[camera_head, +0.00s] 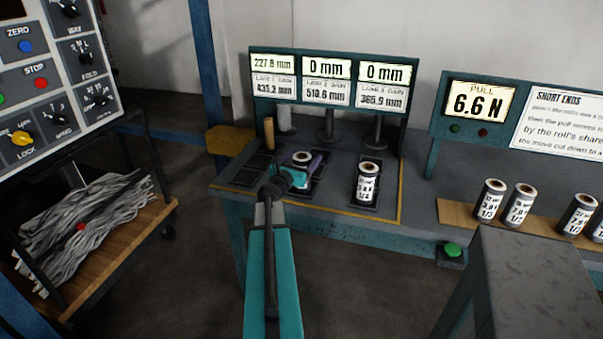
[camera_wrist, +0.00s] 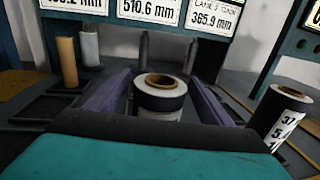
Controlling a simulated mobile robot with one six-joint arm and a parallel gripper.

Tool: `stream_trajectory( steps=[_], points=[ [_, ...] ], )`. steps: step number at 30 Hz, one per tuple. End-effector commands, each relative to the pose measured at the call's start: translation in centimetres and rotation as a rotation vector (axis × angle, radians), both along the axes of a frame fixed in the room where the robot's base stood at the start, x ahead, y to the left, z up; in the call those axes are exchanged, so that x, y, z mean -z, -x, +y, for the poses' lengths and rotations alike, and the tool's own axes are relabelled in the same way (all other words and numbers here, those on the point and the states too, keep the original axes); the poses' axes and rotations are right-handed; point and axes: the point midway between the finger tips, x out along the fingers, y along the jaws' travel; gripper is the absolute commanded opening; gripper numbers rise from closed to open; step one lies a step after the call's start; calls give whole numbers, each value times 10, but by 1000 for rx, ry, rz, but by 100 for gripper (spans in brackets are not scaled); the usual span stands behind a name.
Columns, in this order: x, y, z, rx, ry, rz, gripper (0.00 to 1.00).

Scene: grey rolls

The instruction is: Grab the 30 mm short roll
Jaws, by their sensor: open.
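A short grey-and-white roll (camera_head: 302,157) with a brown core stands upright on the bench's middle pad. Its label is hidden, so I cannot read its size. In the wrist view this roll (camera_wrist: 160,97) sits between the two purple fingers of my gripper (camera_wrist: 158,104), with gaps on both sides. My gripper (camera_head: 304,170) is open around it in the head view, and its body hides the roll's lower part. A second labelled roll (camera_head: 368,181) stands upright on the right pad. In the wrist view its label (camera_wrist: 285,117) shows 37 and is partly cut off.
A tan cylinder (camera_head: 269,133) and dark posts (camera_head: 331,126) stand behind the pads. Displays (camera_head: 327,82) read 227.8, 0 and 0 mm; the pull display (camera_head: 479,103) reads 6.6 N. Several labelled rolls stand on a wooden board (camera_head: 456,211) at right. A green button (camera_head: 452,249) is on the bench front.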

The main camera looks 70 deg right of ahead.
Motion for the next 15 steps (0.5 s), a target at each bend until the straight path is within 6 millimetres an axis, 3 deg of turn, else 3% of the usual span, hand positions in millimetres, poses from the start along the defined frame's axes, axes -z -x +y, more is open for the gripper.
stream_trajectory(
  steps=[6, 15],
  points=[
    [0, 1, -19, 0, 0, 2, 74],
    [0, 2, -23, 0, 0, 1, 74]
  ],
)
